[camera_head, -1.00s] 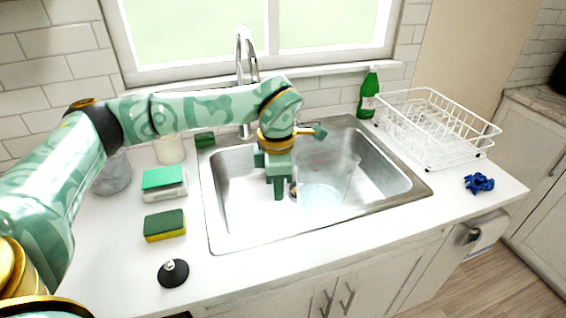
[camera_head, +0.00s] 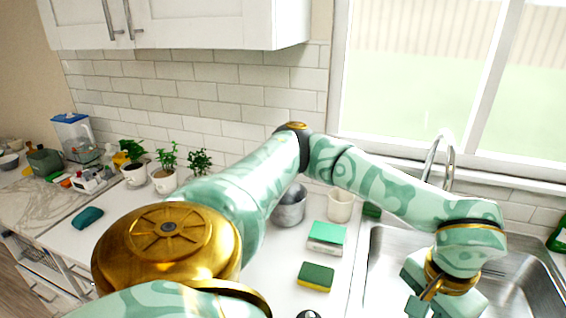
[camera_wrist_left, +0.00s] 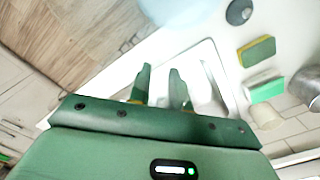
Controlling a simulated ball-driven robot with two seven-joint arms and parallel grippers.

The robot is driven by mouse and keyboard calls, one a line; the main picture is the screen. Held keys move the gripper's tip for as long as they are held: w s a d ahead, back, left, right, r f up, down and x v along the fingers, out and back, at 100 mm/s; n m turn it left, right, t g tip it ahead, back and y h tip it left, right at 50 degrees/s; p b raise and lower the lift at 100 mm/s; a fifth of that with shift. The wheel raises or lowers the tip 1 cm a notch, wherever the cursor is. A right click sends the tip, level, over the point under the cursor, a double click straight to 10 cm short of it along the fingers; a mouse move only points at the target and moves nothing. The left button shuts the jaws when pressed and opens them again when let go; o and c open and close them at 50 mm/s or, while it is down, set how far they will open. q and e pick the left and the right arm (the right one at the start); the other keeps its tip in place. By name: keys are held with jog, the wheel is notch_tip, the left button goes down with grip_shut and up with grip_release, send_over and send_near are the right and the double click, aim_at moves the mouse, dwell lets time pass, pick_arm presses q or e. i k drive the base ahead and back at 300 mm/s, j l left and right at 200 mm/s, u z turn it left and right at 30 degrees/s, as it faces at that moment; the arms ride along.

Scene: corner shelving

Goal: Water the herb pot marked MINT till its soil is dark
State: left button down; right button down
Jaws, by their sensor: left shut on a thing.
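Several herb plants stand on the counter at the left of the head view: a left one in a white pot (camera_head: 134,176), a middle one in a white pot (camera_head: 164,182), and a right one (camera_head: 199,161) whose pot is hidden by my arm. I cannot read any marking, so I cannot tell which is MINT, nor see the soil. My left gripper (camera_head: 428,303) is over the sink, cut by the lower edge. In the left wrist view its fingers (camera_wrist_left: 159,86) are closed about a pale, see-through thing that I cannot make out. My right gripper is out of view.
The sink (camera_head: 367,262) has a tall tap (camera_head: 448,165) behind it. Between sink and plants are a sponge (camera_head: 315,277), a green-topped box (camera_head: 327,238), a cream cup (camera_head: 340,205) and a grey pot (camera_head: 290,208). A teal cloth (camera_head: 88,217) lies before the plants.

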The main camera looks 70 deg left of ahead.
aim_at(164, 179)
jog(key=u, duration=2.6)
